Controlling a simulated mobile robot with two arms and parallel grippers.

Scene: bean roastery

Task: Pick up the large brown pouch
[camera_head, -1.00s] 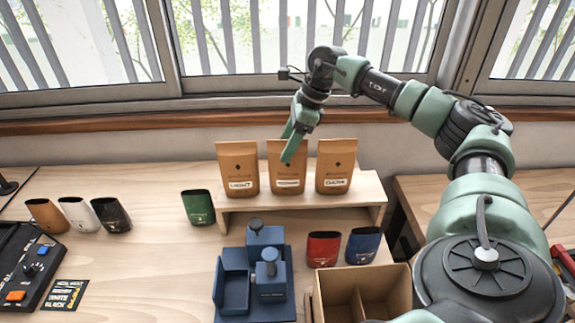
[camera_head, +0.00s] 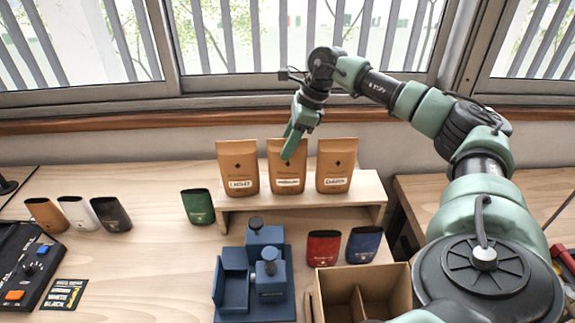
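Three large brown pouches stand upright side by side on a low wooden shelf: a left one (camera_head: 238,166), a middle one (camera_head: 284,176) and a right one (camera_head: 336,165). Each has a white label; the left one seems to read "LIGHT", the others are hard to read. My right gripper (camera_head: 289,153) points down at the upper part of the middle pouch and overlaps it in the head view. Its fingers show edge-on, so I cannot tell whether they are open or touching the pouch. My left gripper is not in view.
The wooden shelf (camera_head: 300,199) stands on the table. Small cups or pouches in green (camera_head: 198,207), red (camera_head: 323,248) and blue (camera_head: 363,245) are around it. A blue device (camera_head: 266,280) and an open divided box (camera_head: 340,275) stand in front. A window is behind.

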